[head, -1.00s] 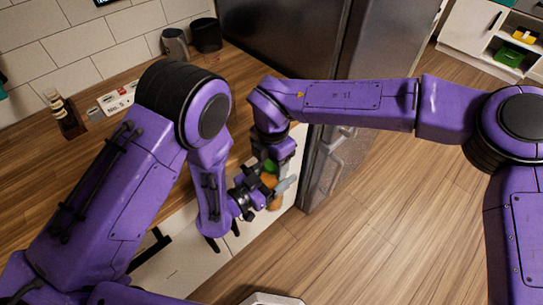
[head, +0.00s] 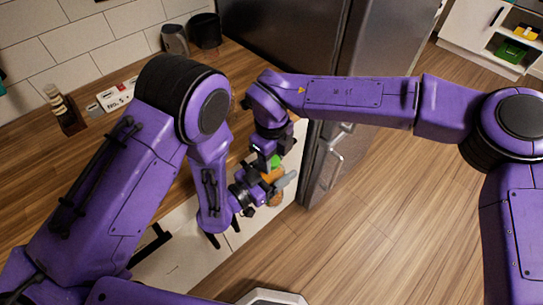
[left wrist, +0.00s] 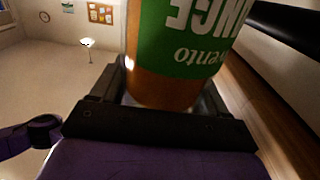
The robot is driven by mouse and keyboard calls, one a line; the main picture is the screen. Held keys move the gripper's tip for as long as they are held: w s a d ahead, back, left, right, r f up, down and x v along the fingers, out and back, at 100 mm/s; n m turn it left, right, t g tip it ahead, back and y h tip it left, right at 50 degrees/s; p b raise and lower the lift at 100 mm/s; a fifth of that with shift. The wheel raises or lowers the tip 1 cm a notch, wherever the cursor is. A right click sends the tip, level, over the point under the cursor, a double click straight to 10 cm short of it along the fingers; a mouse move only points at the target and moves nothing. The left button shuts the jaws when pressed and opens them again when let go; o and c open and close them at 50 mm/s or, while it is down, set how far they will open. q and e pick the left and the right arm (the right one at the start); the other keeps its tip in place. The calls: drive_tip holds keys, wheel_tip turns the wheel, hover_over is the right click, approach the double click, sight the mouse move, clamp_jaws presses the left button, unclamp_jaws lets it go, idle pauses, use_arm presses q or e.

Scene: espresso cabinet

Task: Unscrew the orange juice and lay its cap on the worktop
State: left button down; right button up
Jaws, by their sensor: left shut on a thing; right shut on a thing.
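The orange juice bottle (head: 270,175) stands between my two grippers in the head view, in front of the counter edge and beside the fridge. Its orange body and green label (left wrist: 195,52) fill the top of the left wrist view. My left gripper (head: 264,188) is shut on the bottle's body from the left. My right gripper (head: 274,158) reaches down from above and is shut on the green cap (head: 276,162) at the bottle's top. The fingers hide much of the cap; I cannot tell whether it is loose from the neck.
The wooden worktop (head: 100,170) lies to the left, partly behind my left arm. A grey mug (head: 174,40), a dark canister (head: 205,31), a bottle (head: 58,105) and a white box (head: 117,94) stand on it. The dark fridge (head: 330,60) is close behind my right arm.

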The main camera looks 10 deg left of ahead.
drive_tip(key=n, duration=0.5)
drive_tip(key=shift+w+d+n, duration=0.1)
drive_tip(key=shift+w+n, duration=0.05)
drive_tip(key=shift+n, duration=0.15)
drive_tip(key=n, duration=0.3)
drive_tip(key=shift+w, duration=0.1)
drive_tip(key=o, duration=1.1)
drive_tip(key=shift+o, duration=0.3)
drive_tip(key=shift+r, duration=0.15)
